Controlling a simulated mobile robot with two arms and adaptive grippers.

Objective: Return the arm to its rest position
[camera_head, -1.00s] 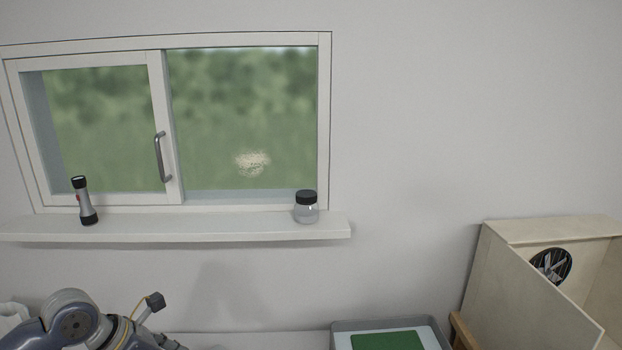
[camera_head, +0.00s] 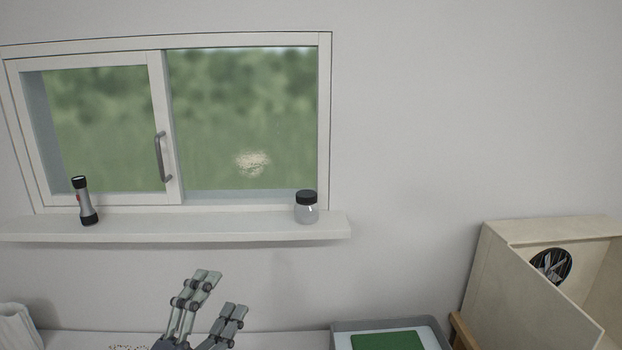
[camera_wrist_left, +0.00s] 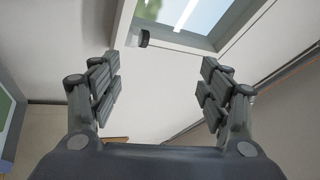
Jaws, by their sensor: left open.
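My left gripper (camera_head: 218,298) is at the bottom of the head view, below the window sill, with its fingers pointing up and apart. In the left wrist view its fingers (camera_wrist_left: 160,90) are spread wide, with nothing between them. The gripper is empty and touches nothing that I can see. My right gripper is not in either view.
A flashlight (camera_head: 84,202) and a dark-lidded jar (camera_head: 306,210) stand on the sill (camera_head: 200,230) under the sliding window. A grey tray (camera_head: 342,326) with a green sheet and a wooden box (camera_head: 515,290) are at lower right. The wall between is bare.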

